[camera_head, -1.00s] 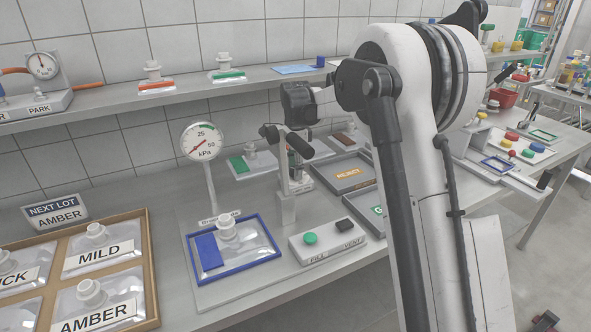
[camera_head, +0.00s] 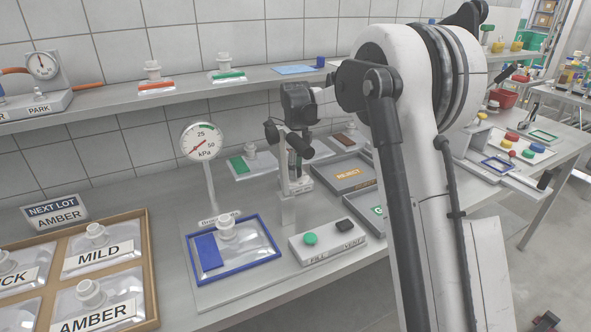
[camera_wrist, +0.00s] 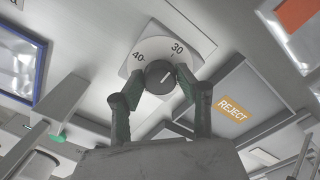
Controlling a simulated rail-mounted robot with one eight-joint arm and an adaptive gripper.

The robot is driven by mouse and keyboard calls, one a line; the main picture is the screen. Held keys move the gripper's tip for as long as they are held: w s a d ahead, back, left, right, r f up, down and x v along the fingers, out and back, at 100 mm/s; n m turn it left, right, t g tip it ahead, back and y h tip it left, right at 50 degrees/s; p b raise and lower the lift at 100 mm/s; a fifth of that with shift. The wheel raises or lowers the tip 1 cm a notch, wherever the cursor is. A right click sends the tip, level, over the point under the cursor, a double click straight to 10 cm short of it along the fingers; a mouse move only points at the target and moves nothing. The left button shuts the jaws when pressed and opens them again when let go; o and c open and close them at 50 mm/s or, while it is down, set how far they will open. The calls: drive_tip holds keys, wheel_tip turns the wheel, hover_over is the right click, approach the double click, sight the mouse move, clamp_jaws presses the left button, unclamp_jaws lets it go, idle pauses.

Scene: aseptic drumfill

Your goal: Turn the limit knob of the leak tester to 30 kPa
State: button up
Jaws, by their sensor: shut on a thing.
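The limit knob (camera_wrist: 154,70) is a dark round knob with a white pointer line, on a pale dial plate (camera_wrist: 148,46) printed 30 and 40. In the wrist view the line slants to the upper right, roughly on the 30 side; its exact alignment is hard to tell. My gripper (camera_wrist: 159,79) is shut on the knob, one finger at each side.
A kPa gauge (camera_head: 201,141) stands left, its red needle pointing lower left. A blue-framed bag (camera_head: 262,245) lies below it. A box with green and black buttons (camera_head: 328,241) is in front. A REJECT tray (camera_head: 336,186) is at right.

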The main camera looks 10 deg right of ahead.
idle(0.4)
drive_tip(key=o, duration=1.2)
drive_tip(key=shift+c, duration=0.2)
wheel_tip(320, 180, up, 12)
drive_tip(key=shift+d, duration=0.1)
